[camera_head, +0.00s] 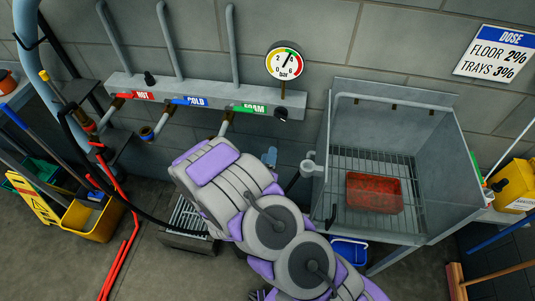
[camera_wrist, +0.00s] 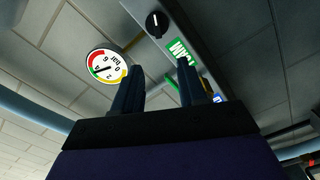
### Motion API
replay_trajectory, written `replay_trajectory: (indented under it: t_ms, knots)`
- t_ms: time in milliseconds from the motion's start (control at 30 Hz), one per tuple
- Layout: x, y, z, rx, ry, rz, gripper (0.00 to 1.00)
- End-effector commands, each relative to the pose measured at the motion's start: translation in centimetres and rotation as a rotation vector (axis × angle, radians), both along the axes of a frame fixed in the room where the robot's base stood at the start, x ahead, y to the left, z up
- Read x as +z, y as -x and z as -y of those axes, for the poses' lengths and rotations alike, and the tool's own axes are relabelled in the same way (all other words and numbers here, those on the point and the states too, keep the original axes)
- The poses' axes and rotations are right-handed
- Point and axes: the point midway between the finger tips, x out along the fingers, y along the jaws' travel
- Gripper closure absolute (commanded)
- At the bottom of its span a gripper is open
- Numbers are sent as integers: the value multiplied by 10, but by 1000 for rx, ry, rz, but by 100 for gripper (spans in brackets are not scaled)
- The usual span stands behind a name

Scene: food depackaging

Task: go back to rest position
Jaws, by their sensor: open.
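My gripper (camera_wrist: 160,84) shows in the wrist view as two dark fingers standing apart, with nothing between them. Beyond the fingers are the pressure gauge (camera_wrist: 106,66), a black knob (camera_wrist: 157,23) and the green FOAM label (camera_wrist: 180,50), seen tilted from below. In the head view my grey and purple arm reaches from the bottom right up toward the wall. I cannot make out the fingers there. The gauge (camera_head: 286,60) and the pipe manifold (camera_head: 205,98) with HOT, COLD and FOAM labels are on the wall above my arm.
A metal wash sink (camera_head: 440,165) with a red tray (camera_head: 374,193) on its grate stands right of my arm. A blue bucket (camera_head: 348,251) is below it. A yellow mop bucket (camera_head: 92,218), a red hose (camera_head: 121,250) and a floor drain (camera_head: 188,218) are on the left.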

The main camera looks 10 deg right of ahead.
Motion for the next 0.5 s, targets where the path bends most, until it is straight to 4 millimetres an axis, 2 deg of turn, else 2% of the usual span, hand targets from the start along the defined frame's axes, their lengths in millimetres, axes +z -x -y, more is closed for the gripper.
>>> replay_trajectory:
  t_ms: [300, 500]
  knots:
    - [0, -2, 1, -8, -20, -8, 58]
    - [-5, -10, 6, -77, -226, -109, 58]
